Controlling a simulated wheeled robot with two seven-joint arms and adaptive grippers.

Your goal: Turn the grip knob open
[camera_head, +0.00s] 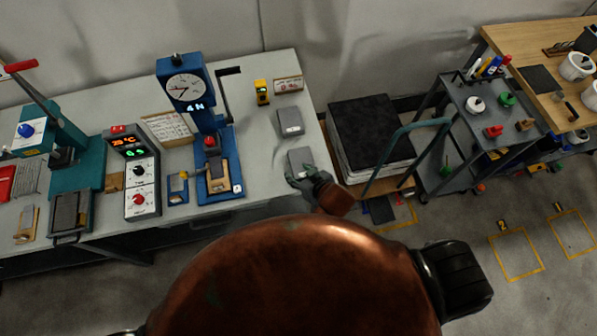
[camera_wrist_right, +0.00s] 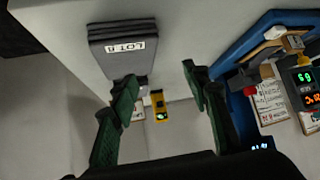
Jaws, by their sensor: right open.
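A blue test stand (camera_head: 222,120) with a round dial and a lit readout of 4 N stands on the grey bench. It carries a small red knob (camera_head: 209,141) above a tan sample and a black crank (camera_head: 228,71) at its upper right. I cannot tell which part is the grip knob. My right gripper (camera_head: 299,178) is over the bench's right end, right of the stand and close to a grey stack (camera_head: 301,160). In the right wrist view its fingers (camera_wrist_right: 158,85) are apart and nothing is between them. My left gripper is not in view.
A labelled grey stack (camera_wrist_right: 122,48) shows in the right wrist view. Another grey stack (camera_head: 290,121) and a yellow device (camera_head: 262,92) stand right of the stand. A heater controller (camera_head: 132,172) and a green press (camera_head: 75,150) are at left.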

